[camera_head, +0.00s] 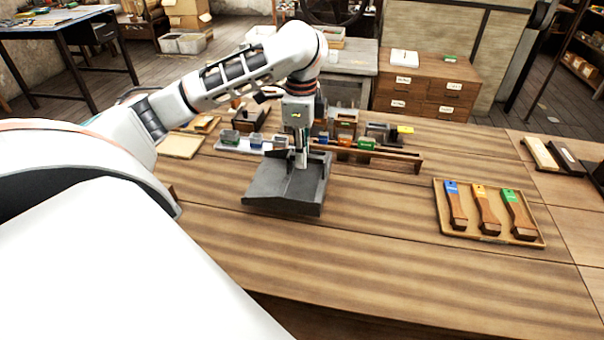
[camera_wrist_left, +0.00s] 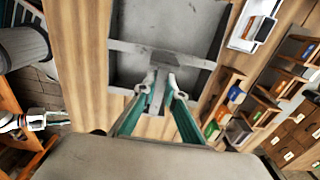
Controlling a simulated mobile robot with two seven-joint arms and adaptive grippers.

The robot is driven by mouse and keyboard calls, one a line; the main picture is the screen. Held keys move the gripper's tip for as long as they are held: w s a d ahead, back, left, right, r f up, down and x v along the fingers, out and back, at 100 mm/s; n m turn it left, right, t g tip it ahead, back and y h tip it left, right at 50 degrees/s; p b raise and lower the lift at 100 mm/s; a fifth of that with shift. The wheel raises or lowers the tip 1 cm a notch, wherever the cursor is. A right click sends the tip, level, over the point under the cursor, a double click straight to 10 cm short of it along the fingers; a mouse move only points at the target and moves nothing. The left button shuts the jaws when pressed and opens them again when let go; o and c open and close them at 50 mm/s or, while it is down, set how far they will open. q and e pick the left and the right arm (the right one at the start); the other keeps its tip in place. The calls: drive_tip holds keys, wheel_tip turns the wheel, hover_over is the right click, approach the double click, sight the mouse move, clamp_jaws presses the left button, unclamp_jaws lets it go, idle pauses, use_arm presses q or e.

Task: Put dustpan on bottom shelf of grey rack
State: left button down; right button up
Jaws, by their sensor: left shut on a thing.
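The dustpan (camera_head: 287,189) is dark grey, with a wide flat pan and raised edges. It is at the middle of the wooden bench, its pan toward the front. I cannot tell whether it rests on the bench or hangs just above it. My left gripper (camera_head: 301,160) points down at its back part. In the left wrist view the two fingers (camera_wrist_left: 160,85) are closed on the short handle of the dustpan (camera_wrist_left: 165,20). A small white arm end, likely my right gripper (camera_wrist_left: 38,120), shows at the left of that view. I cannot make out a grey rack.
A wooden tray (camera_head: 470,231) with three brushes lies on the right of the bench (camera_head: 390,260). A low wooden rail with small coloured bins (camera_head: 366,144) stands behind the dustpan. Drawer cabinets (camera_head: 428,85) are beyond the bench. The bench front is clear.

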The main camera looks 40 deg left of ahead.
sight(302, 185)
use_arm(q)
drive_tip(key=shift+f, duration=0.65)
wheel_tip(302, 185, down, 2)
drive_tip(key=shift+f+b, duration=0.25)
drive_tip(key=shift+b, duration=0.5)
drive_tip(key=shift+f, duration=0.4)
drive_tip(key=shift+r, duration=0.1)
use_arm(e)
drive_tip(key=f, duration=0.3)
drive_tip(key=shift+s+d+f, duration=0.1)
drive_tip(key=shift+s+d, duration=0.25)
drive_tip(key=shift+d, duration=0.05)
use_arm(q)
drive_tip(key=c, duration=2.1)
unclamp_jaws()
use_arm(e)
drive_tip(key=shift+w+r, duration=0.15)
drive_tip(key=shift+r, duration=0.2)
